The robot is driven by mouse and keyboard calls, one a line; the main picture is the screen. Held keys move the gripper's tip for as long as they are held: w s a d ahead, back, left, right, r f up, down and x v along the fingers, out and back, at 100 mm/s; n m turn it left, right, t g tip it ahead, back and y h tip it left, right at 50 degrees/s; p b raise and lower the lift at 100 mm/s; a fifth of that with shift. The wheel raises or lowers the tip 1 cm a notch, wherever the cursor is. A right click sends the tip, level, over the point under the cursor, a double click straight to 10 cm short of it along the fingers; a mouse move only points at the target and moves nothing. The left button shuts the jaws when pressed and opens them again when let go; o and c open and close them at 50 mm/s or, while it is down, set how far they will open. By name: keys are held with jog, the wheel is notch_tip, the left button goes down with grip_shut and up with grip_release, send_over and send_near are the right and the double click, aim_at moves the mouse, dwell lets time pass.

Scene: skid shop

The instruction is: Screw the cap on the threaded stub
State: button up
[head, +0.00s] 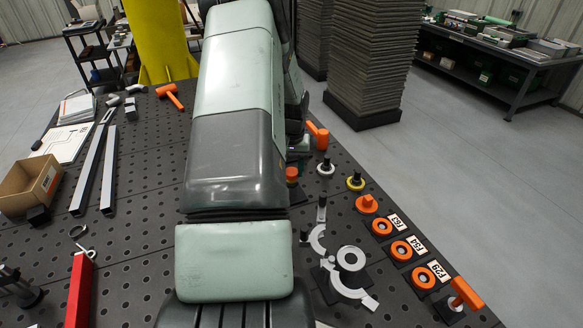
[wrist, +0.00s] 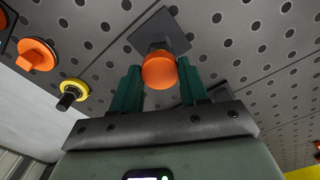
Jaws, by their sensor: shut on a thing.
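The orange round cap (wrist: 159,71) is between the two green fingers of my gripper (wrist: 160,84) in the wrist view, with a finger against each side. A dark stub body (wrist: 158,47) shows behind the cap, rising from a dark square plate (wrist: 160,28) on the perforated table. The cap appears lined up with the stub; whether its thread is engaged cannot be seen. In the head view the orange cap (head: 291,174) shows just right of my arm, which hides most of my gripper.
A yellow ring piece (head: 355,182), a white ring piece (head: 325,168) and an orange knob (head: 366,204) stand to the right. Several labelled orange rings (head: 401,250) line the right edge.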

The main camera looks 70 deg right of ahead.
jog(key=m, duration=0.3)
jog(key=m, duration=0.4)
jog(key=o, duration=1.3)
jog(key=shift+o, duration=0.2)
jog(key=shift+r, duration=3.45)
